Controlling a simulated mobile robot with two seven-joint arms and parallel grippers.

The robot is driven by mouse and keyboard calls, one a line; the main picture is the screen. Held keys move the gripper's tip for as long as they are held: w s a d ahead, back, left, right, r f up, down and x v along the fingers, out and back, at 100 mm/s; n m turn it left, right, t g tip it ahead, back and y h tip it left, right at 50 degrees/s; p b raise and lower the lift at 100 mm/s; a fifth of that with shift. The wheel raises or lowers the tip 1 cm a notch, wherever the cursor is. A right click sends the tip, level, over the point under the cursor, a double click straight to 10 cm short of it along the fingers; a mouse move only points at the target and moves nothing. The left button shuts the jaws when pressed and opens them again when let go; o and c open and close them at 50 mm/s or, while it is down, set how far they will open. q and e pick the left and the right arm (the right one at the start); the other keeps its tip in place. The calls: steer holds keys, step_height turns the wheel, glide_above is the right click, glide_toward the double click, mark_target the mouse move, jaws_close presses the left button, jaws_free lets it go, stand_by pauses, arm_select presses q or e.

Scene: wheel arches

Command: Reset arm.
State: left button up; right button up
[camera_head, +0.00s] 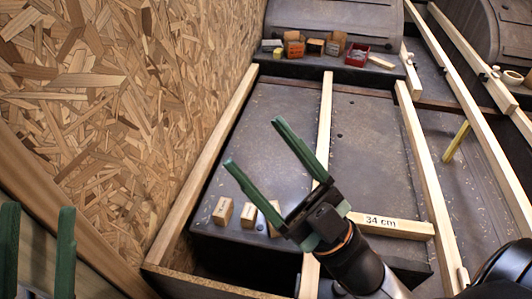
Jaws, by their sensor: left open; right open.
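My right gripper (254,143) reaches in from the bottom, its two green fingers spread wide over the dark floor panel, with nothing between them. My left gripper (37,212) shows only as two upright green fingers at the lower left corner. They are apart and empty, in front of the chipboard wall. Small wooden blocks, one of them a left block (223,211) and another a middle block (249,215), stand in a row below the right gripper's fingers. A third block (274,217) is partly hidden by that gripper. A batten marked 34 cm (390,226) lies right of the gripper.
A chipboard wall (120,110) fills the left. Long wooden battens, such as the middle one (325,120), frame the dark floor (270,130). At the back, small boxes and a red tray (357,55) stand before the wheel arch (340,17). A yellow stick (456,142) stands at right.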

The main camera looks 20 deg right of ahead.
arm_select(q)
steer(key=shift+w+y, duration=0.1)
steer(key=shift+y, duration=0.2)
steer(key=w+a+f+n+g+y+p, duration=0.3)
steer(key=w+f+n+g+y+p, duration=0.5)
steer(key=p, duration=1)
arm_select(e)
steer(key=w+d+f+m+g+h, duration=0.3)
steer(key=w+f+m+g+h, duration=0.3)
steer(key=h, duration=0.4)
arm_select(q)
steer(key=s+a+f+n+g+y+p, duration=0.1)
steer(key=s+f+g+y+p, duration=0.3)
steer(key=s+f+p, duration=0.4)
steer(key=s+n+p, duration=0.1)
steer(key=p, duration=0.3)
steer(key=shift+s+a+f, duration=0.2)
steer(key=shift+s+f, duration=0.15)
steer(key=shift+s, duration=0.05)
arm_select(e)
steer(key=s+d+f+m+g+h, duration=0.1)
steer(key=s+f+m+g, duration=0.3)
steer(key=f, duration=0.6)
steer(key=s+g+h, duration=0.1)
steer(key=s+g, duration=0.1)
steer(key=s, duration=0.1)
steer(key=shift+s+d+f+g+h, duration=0.15)
steer(key=shift+s+f+g+h, duration=0.15)
steer(key=shift+f, duration=0.05)
